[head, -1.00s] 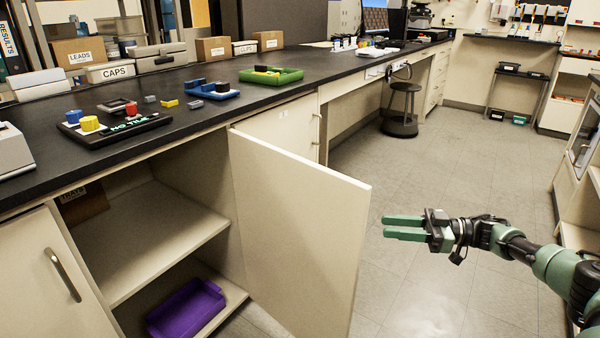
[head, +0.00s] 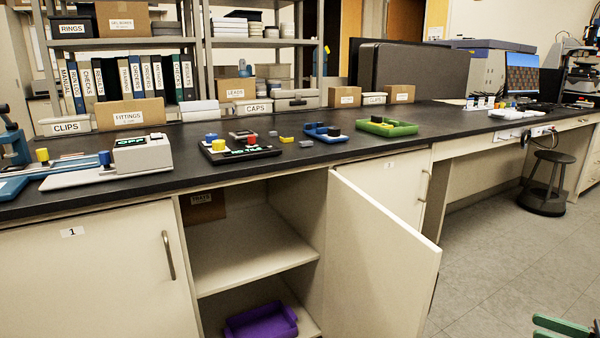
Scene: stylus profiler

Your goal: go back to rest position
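My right gripper (head: 537,327) shows only in part at the bottom right corner of the head view. Its two green fingers are apart with a gap between them, and nothing shows between them. The rest of that arm is almost wholly out of the frame. It is over the floor, to the right of the open cabinet door (head: 378,265) and apart from it. My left gripper is not in view.
The black bench (head: 240,172) carries a grey device (head: 115,165), a black tray with colored knobs (head: 238,155), a blue tray (head: 325,133) and a green tray (head: 387,127). A purple bin (head: 262,323) lies low in the open cabinet. A stool (head: 545,185) stands right; floor is clear.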

